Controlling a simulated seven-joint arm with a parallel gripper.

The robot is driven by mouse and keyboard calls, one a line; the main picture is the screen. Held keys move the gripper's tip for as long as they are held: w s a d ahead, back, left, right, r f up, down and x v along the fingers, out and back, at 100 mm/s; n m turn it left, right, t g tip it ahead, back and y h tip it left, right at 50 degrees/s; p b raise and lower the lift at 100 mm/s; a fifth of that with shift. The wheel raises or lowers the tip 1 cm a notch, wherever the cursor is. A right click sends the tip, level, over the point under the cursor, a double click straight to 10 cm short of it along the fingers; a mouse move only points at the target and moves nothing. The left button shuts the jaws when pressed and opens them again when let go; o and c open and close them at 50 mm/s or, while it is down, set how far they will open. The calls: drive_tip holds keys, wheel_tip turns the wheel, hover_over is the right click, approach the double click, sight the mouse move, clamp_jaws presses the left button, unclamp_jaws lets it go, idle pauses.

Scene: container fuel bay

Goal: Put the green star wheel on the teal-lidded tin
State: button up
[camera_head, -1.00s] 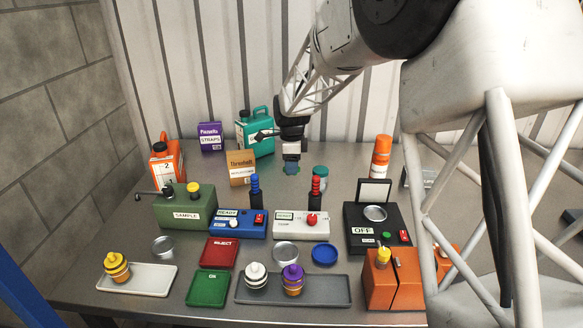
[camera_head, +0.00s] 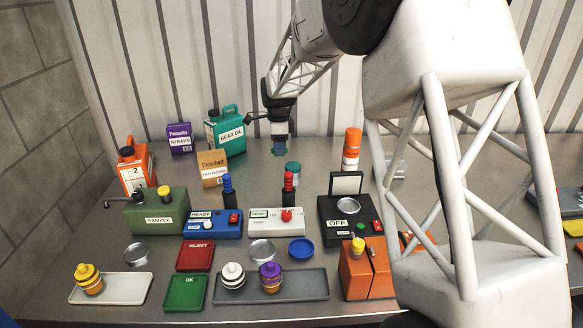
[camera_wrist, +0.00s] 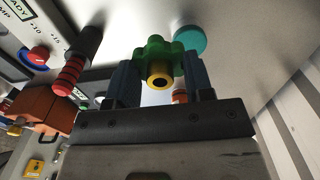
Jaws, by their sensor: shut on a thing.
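My gripper (camera_head: 279,147) is shut on the green star wheel (camera_wrist: 154,50), a lobed knob with a brass hub, held between the blue fingers in the wrist view. In the head view the wheel is mostly hidden by the fingers. The teal-lidded tin (camera_head: 293,170) stands on the bench behind the white box, to the right of and below my gripper in the head view. Its teal lid (camera_wrist: 190,40) shows beyond the wheel, slightly right, in the wrist view. The wheel appears apart from the tin, held above the bench.
A white box (camera_head: 262,223) with a red-ringed post (camera_head: 288,187) stands in front of the tin. The tan carton (camera_head: 212,166) and teal gear oil can (camera_head: 226,132) are to the left. The orange spray can (camera_head: 351,150) is to the right.

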drive_tip(key=r, duration=0.2)
hover_over(293, 167)
drive_tip(key=shift+w, duration=0.1)
drive_tip(key=shift+f, duration=0.1)
drive_tip(key=shift+f, duration=2.5)
drive_tip(key=shift+f, duration=2.45)
drive_tip(key=shift+f, duration=0.1)
drive_tip(key=o, duration=0.9)
